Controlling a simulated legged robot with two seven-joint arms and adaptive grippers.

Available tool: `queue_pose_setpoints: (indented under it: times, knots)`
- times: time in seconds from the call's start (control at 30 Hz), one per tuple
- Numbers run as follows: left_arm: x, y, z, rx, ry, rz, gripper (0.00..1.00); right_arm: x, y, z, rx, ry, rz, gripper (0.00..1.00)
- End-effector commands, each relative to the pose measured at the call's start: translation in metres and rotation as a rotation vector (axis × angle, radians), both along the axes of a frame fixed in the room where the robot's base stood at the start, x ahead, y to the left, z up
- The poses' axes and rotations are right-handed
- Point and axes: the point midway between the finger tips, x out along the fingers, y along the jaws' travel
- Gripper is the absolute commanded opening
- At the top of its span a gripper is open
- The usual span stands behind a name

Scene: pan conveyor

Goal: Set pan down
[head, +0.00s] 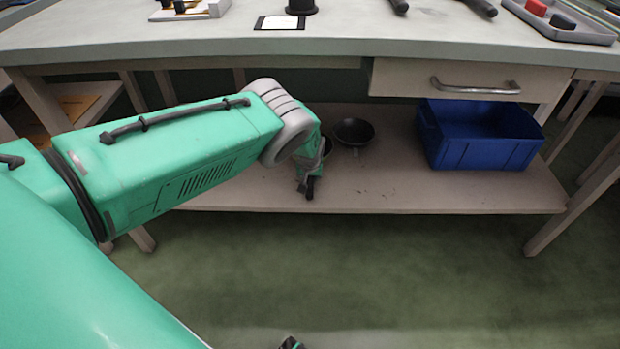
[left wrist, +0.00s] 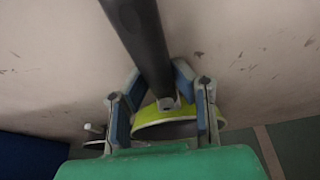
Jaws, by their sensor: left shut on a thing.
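A dark round pan (head: 353,131) rests on the wooden lower shelf under the workbench. My left gripper (head: 308,187) reaches down over the shelf, just left of and nearer than that pan. In the left wrist view my left gripper (left wrist: 160,85) is shut around a dark handle (left wrist: 145,40), which runs up out of the picture. A yellow-green curved piece (left wrist: 165,130) shows between the fingers at the handle's end. I cannot tell from the head view how the handle joins the pan. My right gripper is not clearly in view.
A blue bin (head: 480,150) stands on the shelf to the right, below a drawer (head: 470,82). The wooden shelf (head: 430,195) has free room in front of the pan and bin. The bench top (head: 330,48) overhangs the shelf. A grey tray (head: 560,32) sits at its right.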

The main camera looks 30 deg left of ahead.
Motion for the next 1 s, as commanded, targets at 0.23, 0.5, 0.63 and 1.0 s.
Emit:
queue_pose_setpoints:
  times: [0.23, 0.5, 0.63, 1.0]
  knots:
    - [0.000, 0.000, -0.002, -0.001, 0.001, 0.000, 0.42, 0.000, 0.000, 0.000, 0.000, 0.000, 0.000, 0.40]
    - [0.000, 0.000, 0.001, 0.000, 0.000, 0.000, 0.42, 0.000, 0.000, 0.000, 0.000, 0.000, 0.000, 0.40]
    - [-0.004, -0.002, 0.018, 0.000, 0.000, 0.001, 0.42, 0.000, 0.000, 0.014, 0.000, 0.001, 0.000, 0.40]
    - [-0.028, -0.017, 0.090, -0.001, 0.001, 0.001, 0.42, 0.000, 0.000, 0.061, 0.000, 0.000, 0.000, 0.40]
